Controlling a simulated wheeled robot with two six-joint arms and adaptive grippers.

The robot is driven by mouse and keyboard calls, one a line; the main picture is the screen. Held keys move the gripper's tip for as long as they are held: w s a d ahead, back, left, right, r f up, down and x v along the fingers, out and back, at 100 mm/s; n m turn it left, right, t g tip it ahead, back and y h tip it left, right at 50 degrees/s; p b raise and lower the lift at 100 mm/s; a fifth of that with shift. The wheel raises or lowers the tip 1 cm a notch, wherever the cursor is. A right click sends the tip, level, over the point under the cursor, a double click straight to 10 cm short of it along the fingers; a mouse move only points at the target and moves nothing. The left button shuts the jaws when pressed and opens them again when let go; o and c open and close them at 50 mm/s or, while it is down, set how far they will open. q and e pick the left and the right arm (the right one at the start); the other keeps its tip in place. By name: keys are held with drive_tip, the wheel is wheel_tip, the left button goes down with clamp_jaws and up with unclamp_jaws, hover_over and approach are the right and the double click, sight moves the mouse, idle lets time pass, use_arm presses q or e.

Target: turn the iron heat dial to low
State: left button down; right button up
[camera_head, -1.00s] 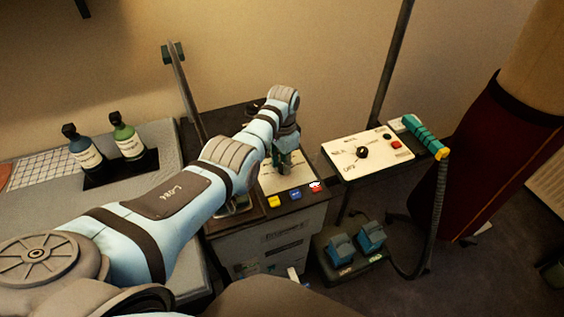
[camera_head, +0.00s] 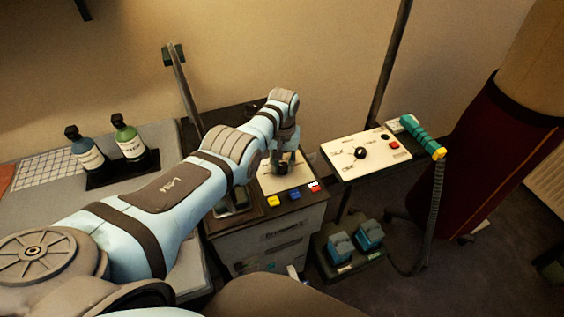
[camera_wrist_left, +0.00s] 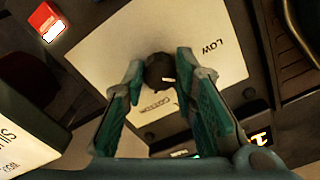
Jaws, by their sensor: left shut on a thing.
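The iron heat dial (camera_wrist_left: 158,72) is a small black knob on a cream panel (camera_wrist_left: 112,46), with a short pale mark on its lower right side in the left wrist view. The word LOW is printed to its right and COTTON below it. My left gripper (camera_wrist_left: 160,75) has its teal fingers on either side of the dial and is shut on it. In the head view, this gripper (camera_head: 284,157) reaches down to the same panel (camera_head: 273,185), on top of the grey drawer cabinet. The fingers partly hide the dial there. My right gripper is not in view.
Yellow, blue and red buttons line the cabinet's front edge (camera_head: 294,194). A second panel with a black knob (camera_head: 360,153) stands to the right, with a teal handle (camera_head: 425,137) beside it. Two bottles (camera_head: 128,141) stand at left. Blue pedals (camera_head: 369,236) sit below.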

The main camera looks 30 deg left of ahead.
sight(283, 165)
use_arm(q)
drive_tip(key=n, duration=0.6)
drive_tip(key=shift+n, duration=0.3)
idle(0.4)
drive_tip(key=c, duration=1.5)
unclamp_jaws()
drive_tip(key=shift+w, duration=0.1)
drive_tip(key=shift+o, duration=1)
drive_tip(key=shift+w+a+f, duration=0.15)
wheel_tip(283, 165, up, 12)
